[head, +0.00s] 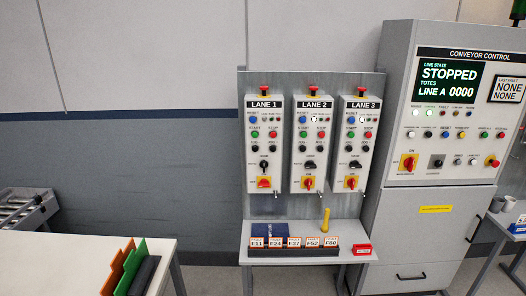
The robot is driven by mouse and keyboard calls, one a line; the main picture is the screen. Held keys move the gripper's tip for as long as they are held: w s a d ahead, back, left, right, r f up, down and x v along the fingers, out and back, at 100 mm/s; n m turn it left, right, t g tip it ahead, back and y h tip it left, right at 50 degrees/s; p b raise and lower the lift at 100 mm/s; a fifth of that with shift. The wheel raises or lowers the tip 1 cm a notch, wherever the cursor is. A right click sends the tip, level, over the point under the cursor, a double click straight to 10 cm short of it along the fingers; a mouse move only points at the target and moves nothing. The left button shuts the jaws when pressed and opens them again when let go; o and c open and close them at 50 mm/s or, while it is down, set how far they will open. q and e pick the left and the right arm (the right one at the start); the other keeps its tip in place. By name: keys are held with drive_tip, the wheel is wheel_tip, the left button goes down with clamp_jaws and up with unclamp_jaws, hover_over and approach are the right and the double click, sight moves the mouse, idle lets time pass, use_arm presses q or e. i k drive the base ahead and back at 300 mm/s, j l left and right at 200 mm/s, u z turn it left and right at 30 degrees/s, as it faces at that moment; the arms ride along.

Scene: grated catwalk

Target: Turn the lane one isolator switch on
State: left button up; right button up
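The lane 1 control box (265,142) is the leftmost of three grey boxes on a metal back panel. Its isolator switch (264,183), a red handle on a yellow plate, is at the bottom of the box face. That handle looks turned sideways. The red handles of the lane 2 isolator (308,183) and the lane 3 isolator (351,183) look more upright. The small lettering around the switches is too small to read. Neither of my grippers is in view.
A shelf (256,257) below the boxes holds several labelled tags (293,243), a yellow upright object (325,220) and a red block (362,249). The conveyor control cabinet (430,220) stands right, reading STOPPED. A pale table (80,262) with folders (130,268) is front left.

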sight(263, 182)
drive_tip(key=i+u, duration=0.2)
drive_tip(key=i, duration=0.25)
drive_tip(key=i+l+u, duration=0.15)
drive_tip(key=i, duration=0.35)
drive_tip(key=i+l+u, duration=0.2)
drive_tip(key=i, duration=0.25)
